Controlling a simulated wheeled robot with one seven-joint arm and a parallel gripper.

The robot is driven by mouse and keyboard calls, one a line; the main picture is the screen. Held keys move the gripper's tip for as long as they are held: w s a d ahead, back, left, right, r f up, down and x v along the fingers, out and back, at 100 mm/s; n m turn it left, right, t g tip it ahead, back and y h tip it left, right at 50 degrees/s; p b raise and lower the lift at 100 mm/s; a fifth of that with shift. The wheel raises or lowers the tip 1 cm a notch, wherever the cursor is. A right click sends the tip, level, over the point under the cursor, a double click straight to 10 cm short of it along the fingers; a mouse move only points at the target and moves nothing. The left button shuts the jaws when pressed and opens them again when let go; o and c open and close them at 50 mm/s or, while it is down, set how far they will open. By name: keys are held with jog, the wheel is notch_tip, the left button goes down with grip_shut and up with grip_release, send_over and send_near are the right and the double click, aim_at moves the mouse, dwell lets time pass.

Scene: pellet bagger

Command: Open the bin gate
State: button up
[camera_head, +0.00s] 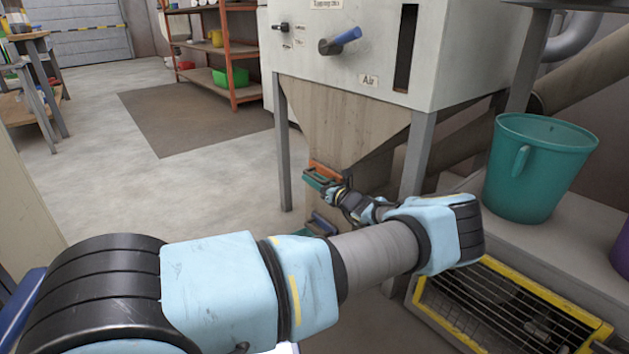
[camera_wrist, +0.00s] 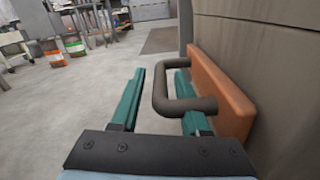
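The bin gate is an orange plate (camera_wrist: 222,92) with a dark U-shaped handle (camera_wrist: 160,90), on the right in the wrist view. In the head view the orange gate (camera_head: 327,170) shows at the foot of the tapered bin (camera_head: 335,120). My gripper (camera_wrist: 160,70) is open, with its teal fingers either side of the handle's bar. The right finger passes inside the handle loop, between bar and plate. The left finger is outside, with a visible gap to the bar. In the head view my gripper (camera_head: 318,180) is at the gate, and my forearm hides part of the area below.
A grey leg (camera_head: 284,150) of the machine stands left of the gate, another (camera_head: 415,155) to its right. A teal bucket (camera_head: 535,170) stands on a ledge at right, above a yellow-framed grate (camera_head: 500,310). The floor (camera_head: 200,190) to the left is clear.

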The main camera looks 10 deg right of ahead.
grip_shut()
dwell(1.2)
